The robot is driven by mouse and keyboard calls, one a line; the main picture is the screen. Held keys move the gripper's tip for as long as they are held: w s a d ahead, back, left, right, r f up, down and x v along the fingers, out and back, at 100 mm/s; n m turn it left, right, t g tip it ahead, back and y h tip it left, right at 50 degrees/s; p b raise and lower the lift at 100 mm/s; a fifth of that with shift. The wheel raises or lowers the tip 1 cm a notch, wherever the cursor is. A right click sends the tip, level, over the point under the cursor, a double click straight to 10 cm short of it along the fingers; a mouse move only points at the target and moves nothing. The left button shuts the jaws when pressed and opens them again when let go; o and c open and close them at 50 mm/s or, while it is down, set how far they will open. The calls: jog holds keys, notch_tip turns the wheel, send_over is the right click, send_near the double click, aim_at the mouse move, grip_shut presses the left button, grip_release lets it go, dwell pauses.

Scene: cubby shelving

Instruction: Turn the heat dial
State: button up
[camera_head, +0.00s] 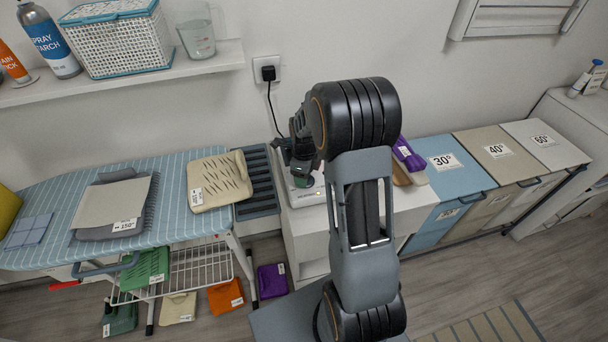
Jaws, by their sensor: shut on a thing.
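A white appliance base (310,197) with a small orange light stands on the white cabinet, between the ironing board and the blue bin. My gripper (301,178) points down over this base, left of my arm's dark upper joint. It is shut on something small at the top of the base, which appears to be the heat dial. The dial itself is hidden behind my gripper, so its marks and setting cannot be read.
The ironing board (170,231) with folded cloths stands left, beside a dark slotted rack (258,178). A wall shelf (130,76) is above. A black plug (268,73) trails a cord toward the base. Purple and tan items (408,155) lie right; labelled bins (459,163) stand beyond.

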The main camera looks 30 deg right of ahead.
dwell(0.4)
jog(key=o, duration=0.9)
jog(key=shift+r, duration=0.15)
notch_tip(320, 180, up, 14)
jog(key=shift+f, duration=0.2)
dwell(0.5)
